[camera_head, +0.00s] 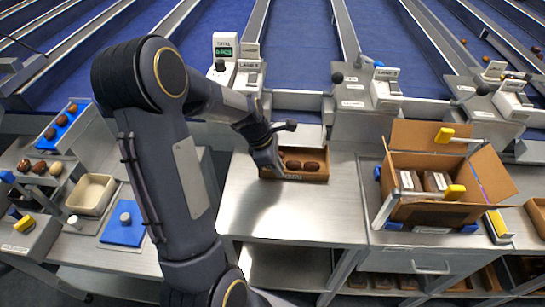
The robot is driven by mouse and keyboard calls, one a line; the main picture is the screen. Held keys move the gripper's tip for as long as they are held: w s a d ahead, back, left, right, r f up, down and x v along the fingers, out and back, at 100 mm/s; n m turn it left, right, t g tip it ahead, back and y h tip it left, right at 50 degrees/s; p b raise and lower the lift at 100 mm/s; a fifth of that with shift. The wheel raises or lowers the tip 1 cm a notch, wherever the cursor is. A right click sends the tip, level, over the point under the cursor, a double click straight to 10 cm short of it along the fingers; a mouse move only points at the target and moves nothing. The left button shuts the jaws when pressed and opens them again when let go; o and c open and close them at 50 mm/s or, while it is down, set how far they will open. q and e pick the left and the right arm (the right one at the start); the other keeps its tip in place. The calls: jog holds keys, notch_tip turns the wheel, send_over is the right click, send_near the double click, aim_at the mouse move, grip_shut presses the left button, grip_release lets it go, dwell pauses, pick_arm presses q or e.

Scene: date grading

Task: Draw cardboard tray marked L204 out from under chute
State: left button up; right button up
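A brown cardboard tray (312,178) holding several dark dates sits on the steel table at the foot of the white chute (308,133). A small label shows on its front wall, too small to read. My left gripper (267,163) is at the tray's left end, pointing down, and hides that end. Its fingers are too small and dark to tell whether they are open or closed on the tray wall. My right gripper is not in view.
The steel table (285,215) in front of the tray is bare. An open carton (425,215) with packs stands in a frame at the right. At the left are a beige bin (91,194), a blue mat (124,228) and dates on a rack. A display (224,48) stands behind.

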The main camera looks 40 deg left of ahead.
pick_arm(q)
jog(key=shift+x, duration=1.15)
grip_shut()
